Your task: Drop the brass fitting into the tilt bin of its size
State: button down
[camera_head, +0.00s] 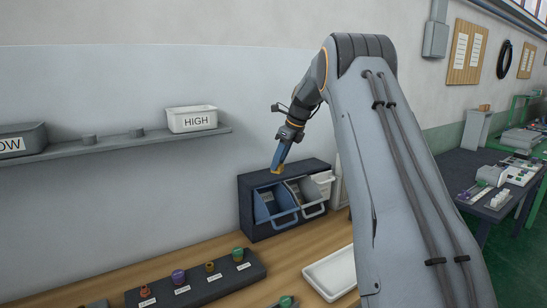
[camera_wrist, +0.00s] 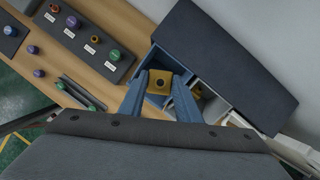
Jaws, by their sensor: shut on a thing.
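My gripper (camera_head: 277,166) is shut on a yellow brass fitting (camera_wrist: 159,82); the fitting has a dark hole in its face. In the wrist view it sits between the two blue fingers. It is held above the dark bin rack (camera_head: 260,180), clear of the bins as far as I can tell. The rack has tilted-open bins: a blue one (camera_head: 266,213) at left and a grey one (camera_head: 308,197) to its right. A white bin (camera_head: 323,179) shows further right. A small brass-coloured thing (camera_wrist: 196,91) shows inside a bin in the wrist view. No size labels are readable on the bins.
A dark holder (camera_head: 198,284) with several coloured, labelled fittings stands on the wooden bench. A white tray (camera_head: 331,272) lies in front of the rack. A wall shelf (camera_head: 150,139) holds a white box marked HIGH (camera_head: 192,119). Another workbench stands at far right.

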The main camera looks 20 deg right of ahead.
jog(key=shift+w+f, duration=0.1)
jog(key=shift+w, duration=0.05)
notch_tip(320, 180, down, 9)
jog(key=b, duration=0.6)
jog(key=shift+r, duration=0.2)
jog(key=c, duration=1.2)
grip_release()
jog(key=shift+b+v, duration=1.3)
jog(key=shift+v, duration=2.65)
